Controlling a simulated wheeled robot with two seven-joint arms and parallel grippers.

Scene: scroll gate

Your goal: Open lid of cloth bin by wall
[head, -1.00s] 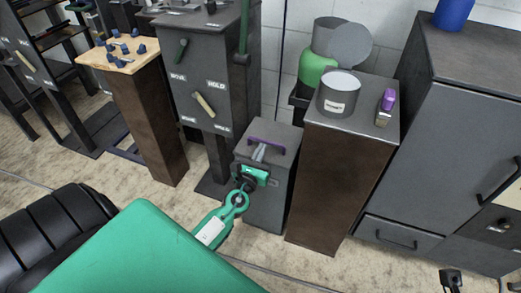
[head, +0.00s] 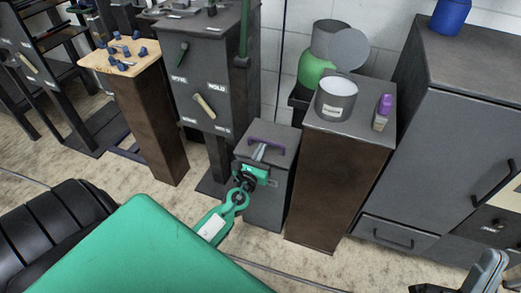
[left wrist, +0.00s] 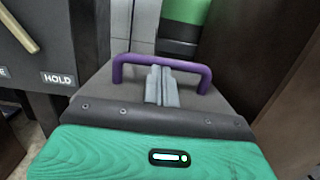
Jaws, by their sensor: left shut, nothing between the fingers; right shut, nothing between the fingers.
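The cloth bin (head: 268,200) is a dark grey box on the floor between the lever cabinet and a brown pedestal. Its grey lid (head: 281,137) lies closed and carries a purple handle (head: 266,143), which also shows in the left wrist view (left wrist: 162,60). My left gripper (head: 260,151) is over the lid, its fingers shut and empty, at the handle. In the left wrist view the fingertips (left wrist: 157,72) overlap the space below the handle bar; I cannot tell whether they touch it. My right gripper (head: 490,265) is shut and empty at the lower right, partly cut off.
The brown pedestal (head: 330,190) stands close at the bin's right, with an open grey canister (head: 337,97) and a purple-topped bottle (head: 383,112). The lever cabinet (head: 203,75) stands at its left. A green container (head: 315,67) is behind. A grey cabinet (head: 455,130) stands at right.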

